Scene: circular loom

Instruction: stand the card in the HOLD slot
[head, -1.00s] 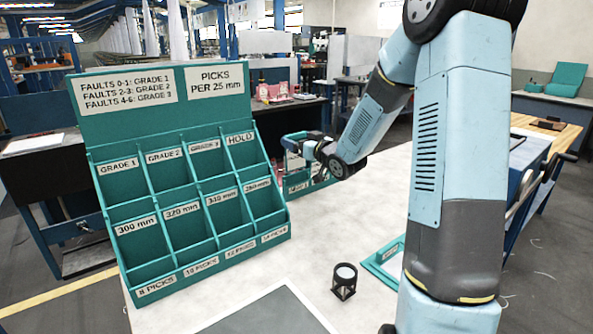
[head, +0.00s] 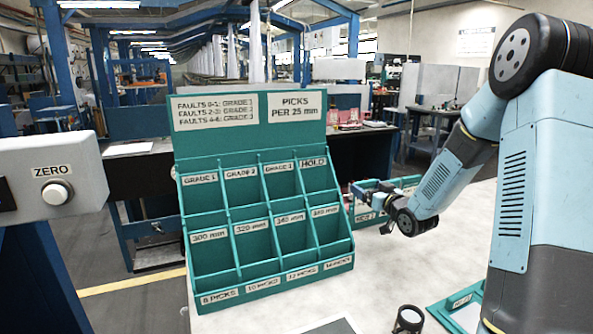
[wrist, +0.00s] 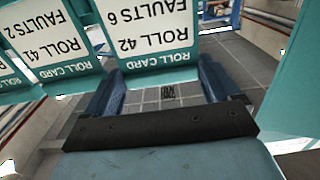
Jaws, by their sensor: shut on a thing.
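A teal roll card (wrist: 152,35) with a white label reading ROLL 42, FAULTS 6 shows upside down in the wrist view. My gripper (wrist: 160,78) is shut on it, with a blue finger at each side of the card's lower end. In the head view my gripper (head: 374,194) is small, at a low teal holder right of the sorting rack; the card cannot be made out there. The teal sorting rack (head: 262,265) stands on the table. Its HOLD slot (head: 318,180) is the top right compartment and looks empty.
A second card, ROLL 41 (wrist: 50,40), is beside the held one in the wrist view. The teal holder (head: 365,213) stands behind the rack's right side. A small black cup (head: 408,319) and a teal tray (head: 440,309) are at the front. A ZERO box (head: 53,185) is at left.

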